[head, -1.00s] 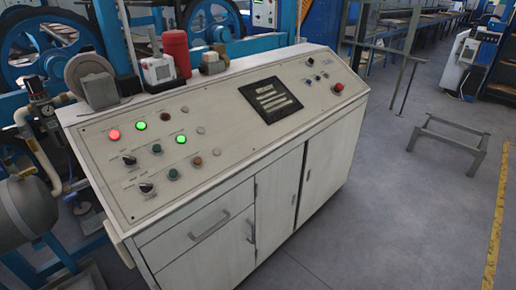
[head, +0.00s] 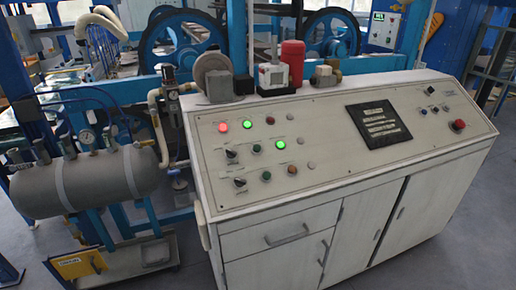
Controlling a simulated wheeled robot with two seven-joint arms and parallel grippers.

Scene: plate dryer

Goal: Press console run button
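The console (head: 330,155) is a white cabinet with a sloped control panel, standing right of centre in the head view. On the panel's left part are a lit red lamp (head: 222,126), two lit green lamps (head: 247,125), unlit small buttons and two black rotary knobs (head: 240,183). A green button (head: 256,149) sits beside the upper knob and another green button (head: 266,176) beside the lower one. A red mushroom button (head: 457,125) is at the panel's right end. The labels are too small to read, so I cannot tell which is the run button. Neither gripper is in view.
A grey air tank (head: 95,182) with hoses and gauges stands left of the console. A red cylinder (head: 293,62) and small devices stand on the console's back ledge. Blue machinery with large wheels (head: 188,45) is behind. Bare floor shows at the lower right.

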